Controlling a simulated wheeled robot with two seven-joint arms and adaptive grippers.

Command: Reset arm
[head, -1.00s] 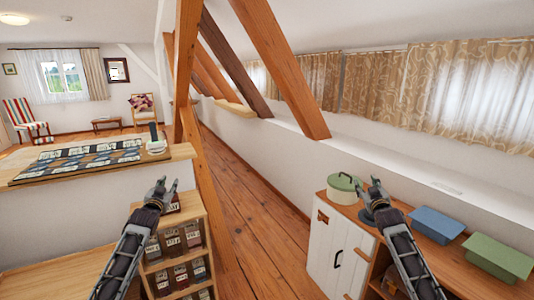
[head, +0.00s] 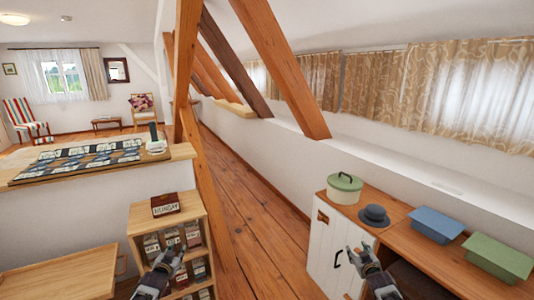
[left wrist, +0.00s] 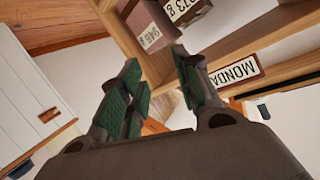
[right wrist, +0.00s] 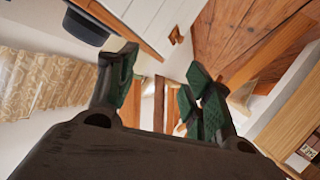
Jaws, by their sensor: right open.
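My left gripper (head: 166,259) is low in the head view, in front of the wooden shelf of labelled boxes. In the left wrist view its green-padded fingers (left wrist: 155,90) stand apart with nothing between them. My right gripper (head: 362,258) is low in front of the white cabinet door. In the right wrist view its fingers (right wrist: 160,95) are apart and empty.
A shelf (head: 140,222) holds several labelled boxes, with a dark red box (head: 165,204) on top. A white-doored cabinet (head: 325,250) carries a green-lidded pot (head: 344,190), a dark hat (head: 374,216), a blue box (head: 437,224) and a green box (head: 497,258). A slanted timber (head: 187,70) stands between.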

